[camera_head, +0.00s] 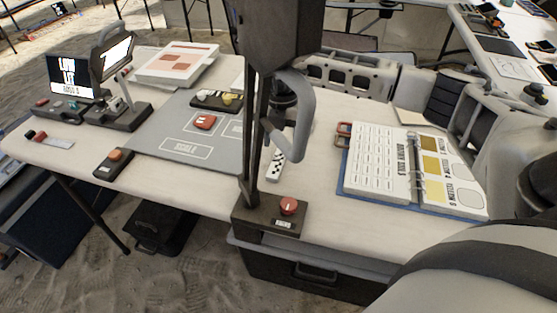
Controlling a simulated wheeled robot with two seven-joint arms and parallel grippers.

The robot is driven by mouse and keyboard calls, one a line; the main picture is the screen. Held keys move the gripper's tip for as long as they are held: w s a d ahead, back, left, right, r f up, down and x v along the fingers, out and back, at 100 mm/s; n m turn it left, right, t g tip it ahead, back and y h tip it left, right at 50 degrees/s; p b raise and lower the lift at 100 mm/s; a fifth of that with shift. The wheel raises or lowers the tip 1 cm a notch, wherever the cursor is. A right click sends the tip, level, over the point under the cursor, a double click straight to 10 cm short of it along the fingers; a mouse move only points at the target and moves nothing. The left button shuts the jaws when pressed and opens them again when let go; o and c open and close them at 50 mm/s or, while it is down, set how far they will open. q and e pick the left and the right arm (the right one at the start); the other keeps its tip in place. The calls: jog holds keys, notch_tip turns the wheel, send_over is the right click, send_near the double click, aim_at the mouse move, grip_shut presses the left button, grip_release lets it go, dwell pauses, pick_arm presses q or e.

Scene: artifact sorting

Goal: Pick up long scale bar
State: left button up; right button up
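A short visible stretch of a black-and-white checkered bar (275,166), which looks like a scale bar, lies on the white table just right of a dark upright post. The post and its base may hide part of it, so I cannot tell its full length. A grey mat (150,138) to the left has an outlined area marked "SCALE", with no bar on it. A large white and black arm part of mine fills the lower right corner. I make out neither gripper's fingertips.
The dark stand (270,219) with a red button rises at the table's front edge. A binder (378,160) with colour swatches lies open to the right. A small lit screen (70,72) stands at the left.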

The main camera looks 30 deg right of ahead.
aim_at(278, 160)
jog(key=f, duration=0.5)
jog(key=shift+w+a+f, duration=0.1)
jog(key=shift+w+a, duration=0.1)
jog(key=shift+a, duration=0.1)
jog(key=c, duration=1.1)
